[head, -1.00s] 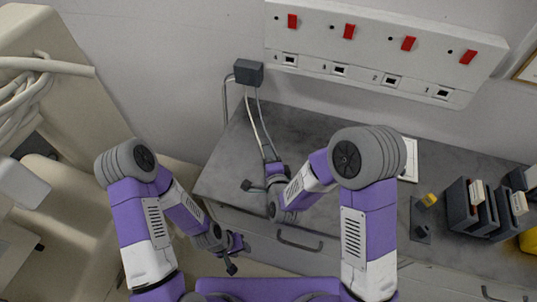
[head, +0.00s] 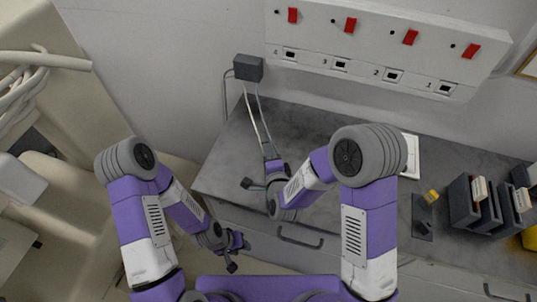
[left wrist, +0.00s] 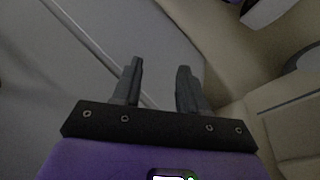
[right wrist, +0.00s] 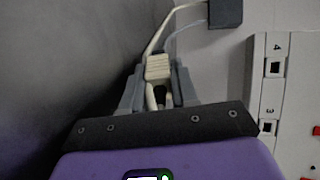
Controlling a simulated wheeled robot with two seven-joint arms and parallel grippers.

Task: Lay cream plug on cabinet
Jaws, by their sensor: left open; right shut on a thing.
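The cream plug (right wrist: 158,68) shows in the right wrist view between the fingers of my right gripper (right wrist: 158,84), which is shut on it. Cables run from the plug up to a dark box on the wall. In the head view my right gripper (head: 259,172) is above the left part of the cabinet's (head: 222,164) grey top, and the plug is mostly hidden there. I cannot tell how high it is held. My left gripper (head: 237,252) is open and empty, low in front of the cabinet; its spread fingers also show in the left wrist view (left wrist: 158,82).
The dark box (head: 248,68) and a white panel (head: 375,55) with sockets and red switches are on the wall. Dark holders (head: 484,205) and a small yellow item (head: 431,195) are on the right. A beige cart (head: 75,215) with coiled hoses stands left.

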